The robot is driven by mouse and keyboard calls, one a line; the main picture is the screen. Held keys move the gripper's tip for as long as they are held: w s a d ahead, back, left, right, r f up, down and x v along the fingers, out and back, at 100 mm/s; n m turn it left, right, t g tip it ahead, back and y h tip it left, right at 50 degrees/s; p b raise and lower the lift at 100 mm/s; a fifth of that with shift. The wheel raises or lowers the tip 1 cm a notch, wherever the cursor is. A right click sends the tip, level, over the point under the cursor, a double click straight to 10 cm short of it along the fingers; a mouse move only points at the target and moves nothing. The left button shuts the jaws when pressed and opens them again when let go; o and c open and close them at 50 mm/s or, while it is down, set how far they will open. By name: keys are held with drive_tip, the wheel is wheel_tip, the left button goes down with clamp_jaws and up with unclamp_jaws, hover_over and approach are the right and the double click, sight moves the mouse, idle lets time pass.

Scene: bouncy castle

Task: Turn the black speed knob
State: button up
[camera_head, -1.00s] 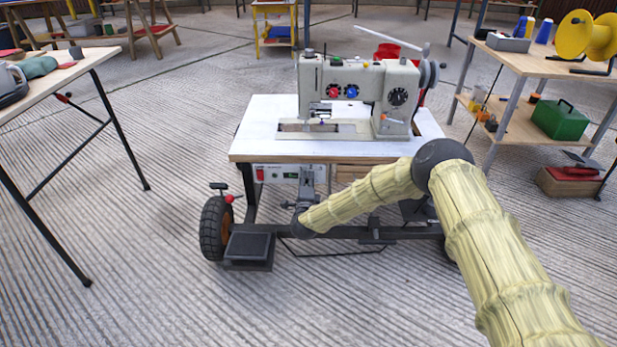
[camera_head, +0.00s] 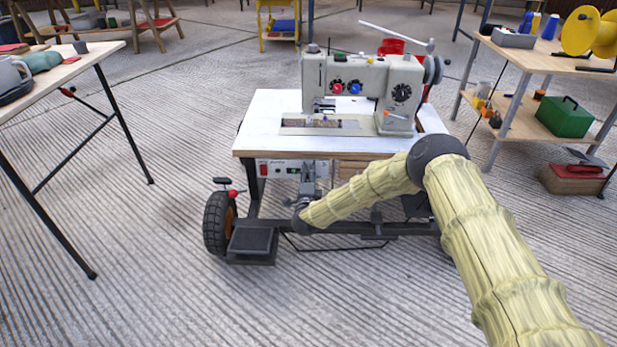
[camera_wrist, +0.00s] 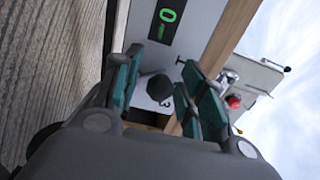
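The control panel (camera_head: 278,168) hangs under the front edge of the white sewing table (camera_head: 262,125), with a red switch (camera_head: 263,170) at its left. My gripper (camera_head: 309,178) is in front of the panel's right part. In the wrist view, a dark, faceted round knob (camera_wrist: 159,87), which looks like the black speed knob, stands on the white panel face. My gripper (camera_wrist: 163,83) is open, with one green-padded finger on each side of the knob and visible gaps. A green display reading 0 (camera_wrist: 168,15) is beside it. In the head view, the knob cannot be made out.
A grey sewing machine (camera_head: 345,75) with red and blue dials stands on the table. A black wheel (camera_head: 218,222) and a foot pedal (camera_head: 251,243) are below at left. Side tables stand left (camera_head: 75,66) and right (camera_head: 545,66). The floor between is clear.

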drive_tip(key=shift+s, duration=0.15)
drive_tip(key=s, duration=1.1)
drive_tip(key=shift+s, duration=0.4)
drive_tip(key=s+d+f+n+g+y, duration=0.1)
drive_tip(key=s+d+f+n+g, duration=0.25)
drive_tip(key=s+f, duration=0.35)
drive_tip(key=s+d+f+n+g+y, duration=0.15)
drive_tip(key=s+f+n, duration=0.25)
drive_tip(key=s, duration=0.5)
drive_tip(key=s+d+f+n+g+y, duration=0.1)
drive_tip(key=s+d+f+n+g, duration=0.25)
drive_tip(key=s+f, duration=0.35)
drive_tip(key=s+d+r+n+g+h, duration=0.1)
drive_tip(key=s+d+n+g, duration=0.15)
drive_tip(key=s+d, duration=0.6)
drive_tip(key=s+d+r+n+g+h, duration=0.15)
drive_tip(key=s+d+g, duration=0.25)
drive_tip(key=s, duration=1)
drive_tip(key=s+d+n+g+h, duration=0.1)
drive_tip(key=s+d+n+g, duration=0.15)
drive_tip(key=s+d, duration=0.6)
drive_tip(key=s+a+r+p, duration=0.1)
drive_tip(key=r+p, duration=1.7)
drive_tip(key=p, duration=0.1)
drive_tip(key=a+r+p, duration=0.2)
drive_tip(key=r+p, duration=1.6)
drive_tip(key=r, duration=0.1)
drive_tip(key=shift+s+p, duration=0.35)
drive_tip(key=shift+s, duration=0.05)
